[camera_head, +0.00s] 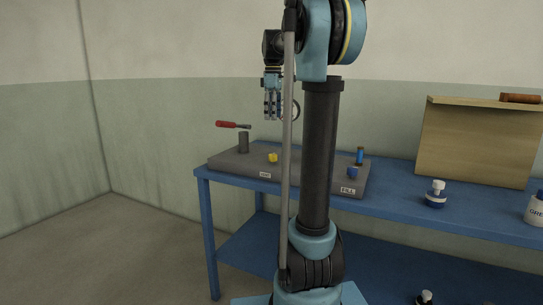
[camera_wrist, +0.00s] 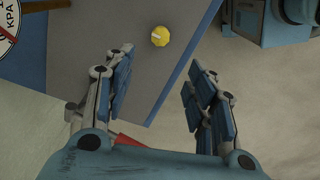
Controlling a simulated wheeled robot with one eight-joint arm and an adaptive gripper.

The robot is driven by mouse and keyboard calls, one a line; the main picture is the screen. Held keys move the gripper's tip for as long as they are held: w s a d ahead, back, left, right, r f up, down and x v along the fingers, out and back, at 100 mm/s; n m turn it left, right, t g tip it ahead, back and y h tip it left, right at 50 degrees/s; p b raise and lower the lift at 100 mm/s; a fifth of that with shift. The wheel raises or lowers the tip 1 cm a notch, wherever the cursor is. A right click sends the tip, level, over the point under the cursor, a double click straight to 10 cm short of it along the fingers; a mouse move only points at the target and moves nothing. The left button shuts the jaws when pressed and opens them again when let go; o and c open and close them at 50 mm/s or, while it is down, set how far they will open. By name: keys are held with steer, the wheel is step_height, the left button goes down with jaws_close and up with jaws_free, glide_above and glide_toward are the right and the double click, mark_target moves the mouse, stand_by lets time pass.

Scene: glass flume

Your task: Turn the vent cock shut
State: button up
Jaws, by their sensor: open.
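A yellow knob (camera_head: 273,157) stands on the grey block (camera_head: 225,163) on the blue bench, behind a small white label that seems to read VENT (camera_head: 264,174). In the wrist view the yellow knob (camera_wrist: 160,36) has a pale line across its top and lies beyond my fingertips, near the block's edge. My gripper (camera_head: 272,117) points down above the block, apart from the knob. In the wrist view my gripper (camera_wrist: 157,73) is open, with nothing between its fingers. A red-handled lever (camera_head: 233,125) sits atop a grey post, left of the knob.
A blue knob (camera_head: 353,172) stands behind the FILL label (camera_head: 348,190). A round gauge (camera_wrist: 8,25) shows at the wrist view's corner. A tan board (camera_head: 475,145), a blue-and-white bottle (camera_head: 436,195) and a white jar (camera_head: 535,208) stand to the right on the bench (camera_head: 400,208).

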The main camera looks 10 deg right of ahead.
mark_target(273, 158)
step_height(273, 158, down, 17)
steer(key=shift+f, duration=0.15)
stand_by(0.6)
steer(key=shift+w, duration=0.1)
steer(key=c, duration=1.1)
